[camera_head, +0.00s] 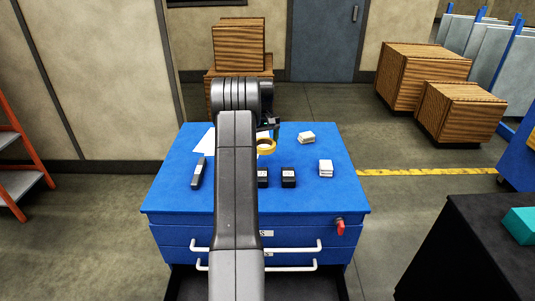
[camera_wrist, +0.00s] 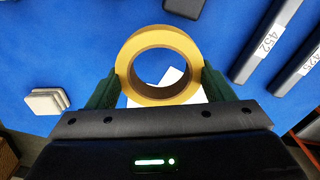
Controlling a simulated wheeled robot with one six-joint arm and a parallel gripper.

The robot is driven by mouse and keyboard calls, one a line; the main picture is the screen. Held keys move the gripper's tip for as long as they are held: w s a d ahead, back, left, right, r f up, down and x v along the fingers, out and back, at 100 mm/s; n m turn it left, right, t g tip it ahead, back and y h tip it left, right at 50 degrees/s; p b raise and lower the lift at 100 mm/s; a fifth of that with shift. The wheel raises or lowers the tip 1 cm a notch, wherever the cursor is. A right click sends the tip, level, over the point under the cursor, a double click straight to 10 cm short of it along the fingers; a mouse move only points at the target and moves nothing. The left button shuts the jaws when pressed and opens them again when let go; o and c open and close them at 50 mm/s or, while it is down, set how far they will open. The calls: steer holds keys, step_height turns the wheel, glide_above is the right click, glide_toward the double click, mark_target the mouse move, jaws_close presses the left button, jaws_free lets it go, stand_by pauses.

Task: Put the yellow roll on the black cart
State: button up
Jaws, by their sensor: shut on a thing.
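The yellow roll (camera_head: 266,147) is at my gripper (camera_head: 268,130) over the blue cabinet top in the head view. In the wrist view, the yellow roll (camera_wrist: 186,45) sits between the two green fingers of my gripper (camera_wrist: 160,82), which are shut on its sides. A white sheet shows through its hole. I cannot tell whether the roll touches the surface below. The black cart (camera_head: 480,245) stands at the lower right of the head view, apart from the blue cabinet, with a teal box (camera_head: 522,225) on it. My arm hides part of the cabinet top.
The blue cabinet (camera_head: 335,190) also bears black boxes (camera_head: 288,178), white blocks (camera_head: 326,168), a beige stack (camera_head: 307,137) and a dark grey bar (camera_head: 199,172). Wooden crates (camera_head: 240,45) stand behind it. Bare floor lies between cabinet and cart. An orange ladder (camera_head: 20,150) is at left.

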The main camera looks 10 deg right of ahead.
mark_target(264, 165)
step_height(264, 165, down, 8)
steer(key=shift+s+a+f+p, duration=0.1)
steer(key=shift+p, duration=0.6)
steer(key=o, duration=1)
steer(key=shift+f, duration=0.1)
